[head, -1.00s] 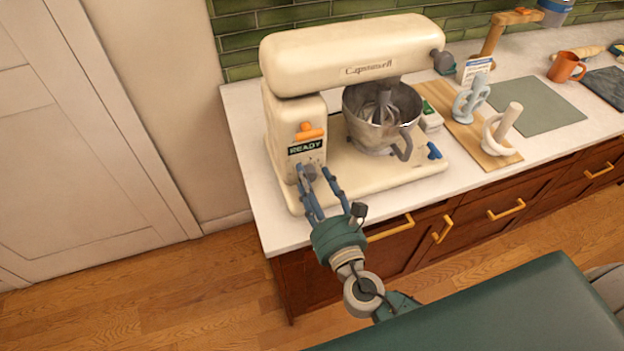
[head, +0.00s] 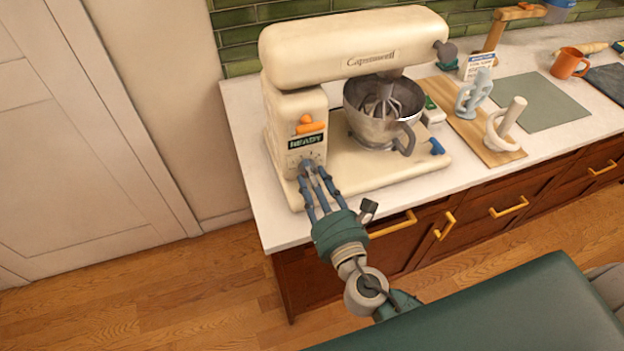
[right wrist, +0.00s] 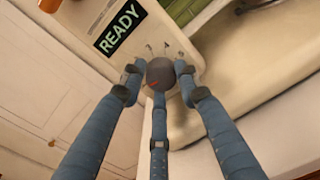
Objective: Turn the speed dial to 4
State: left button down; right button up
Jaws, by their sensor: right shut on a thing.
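A cream stand mixer (head: 355,42) stands on the counter. Its speed dial (right wrist: 160,72) is a dark grey round knob on the side panel, with a red mark towards its lower left in the right wrist view. Small numerals arc above the knob; a 4 seems to stand near the top. My right gripper (head: 312,168) reaches up to the panel; its blue fingers (right wrist: 159,80) are shut on the dial, one on each side and one below. In the head view the fingertips hide most of the dial. My left gripper is not in view.
Above the dial are a READY display (right wrist: 119,27) and an orange lever (head: 309,125). A steel bowl (head: 365,125) with a whisk sits in the mixer. A wooden board (head: 470,130) with pale utensils lies to the right.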

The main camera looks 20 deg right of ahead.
jog(key=m, duration=0.1)
jog(key=m+b, duration=0.2)
jog(key=shift+w+d+r+m, duration=0.15)
jog(key=shift+d+m, duration=0.1)
jog(key=shift+m, duration=0.15)
jog(key=m+b, duration=0.1)
jog(key=m, duration=0.2)
jog(key=shift+m, duration=0.3)
jog(key=m+b, duration=0.1)
jog(key=m, duration=0.1)
jog(key=shift+m, duration=0.4)
jog(key=m+b, duration=0.1)
jog(key=m, duration=0.2)
jog(key=shift+m, duration=0.3)
jog(key=m, duration=0.2)
jog(key=shift+d+m, duration=0.1)
jog(key=shift+m, duration=0.3)
jog(key=m, duration=0.2)
jog(key=shift+m, duration=0.3)
jog(key=m, duration=0.4)
jog(key=shift+f+p, duration=0.3)
jog(key=shift+p, duration=0.05)
jog(key=shift+s+f+m+p, duration=0.2)
jog(key=shift+m+p, duration=0.1)
jog(key=shift+m, duration=0.9)
jog(key=shift+f, duration=0.1)
